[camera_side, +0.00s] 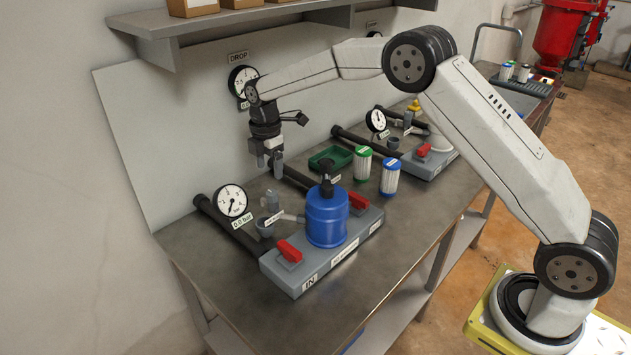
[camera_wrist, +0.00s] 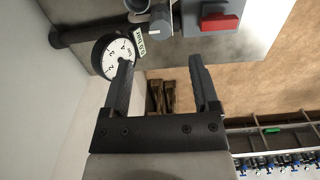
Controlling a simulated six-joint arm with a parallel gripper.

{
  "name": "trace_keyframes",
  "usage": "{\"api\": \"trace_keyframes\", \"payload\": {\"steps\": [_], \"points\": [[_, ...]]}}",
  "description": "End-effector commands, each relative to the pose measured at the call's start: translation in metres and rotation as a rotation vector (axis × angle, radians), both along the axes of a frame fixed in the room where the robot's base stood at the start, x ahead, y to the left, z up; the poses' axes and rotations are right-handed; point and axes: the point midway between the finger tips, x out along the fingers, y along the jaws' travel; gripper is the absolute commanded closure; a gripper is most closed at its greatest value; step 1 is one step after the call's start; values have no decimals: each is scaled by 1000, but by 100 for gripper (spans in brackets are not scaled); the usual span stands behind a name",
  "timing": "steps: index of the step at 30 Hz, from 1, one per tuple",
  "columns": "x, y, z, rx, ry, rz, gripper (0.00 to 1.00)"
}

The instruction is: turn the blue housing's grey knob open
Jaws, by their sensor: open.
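The blue housing (camera_side: 326,218) stands upright on a grey manifold block with a black cap (camera_side: 326,170) on top. A small grey knob-like fitting (camera_side: 272,200) sits just left of the housing, above a grey cup (camera_side: 264,227) and beside a small label. Grey fittings (camera_wrist: 160,22) show at the top edge of the wrist view; I cannot tell there which one is the knob. My gripper (camera_side: 270,163) points down in the air above the grey fitting, apart from it. Its two fingers (camera_wrist: 162,78) are spread with nothing between them.
Red handles (camera_side: 290,251) (camera_side: 358,201) flank the housing. A round gauge (camera_side: 232,201) labelled 0.0 bar stands left. The bench front (camera_side: 195,255) is bare.

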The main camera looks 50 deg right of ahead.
Motion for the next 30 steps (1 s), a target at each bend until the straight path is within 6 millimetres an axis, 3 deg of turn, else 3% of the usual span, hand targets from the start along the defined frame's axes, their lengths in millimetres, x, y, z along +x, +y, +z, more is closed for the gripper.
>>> {"api": "trace_keyframes", "payload": {"steps": [8, 21, 30], "points": [[-1, 0, -18, 0, 2, -2, 23], [-1, 0, -68, 0, 2, -2, 23], [0, 0, -78, 0, -1, -2, 23]]}}
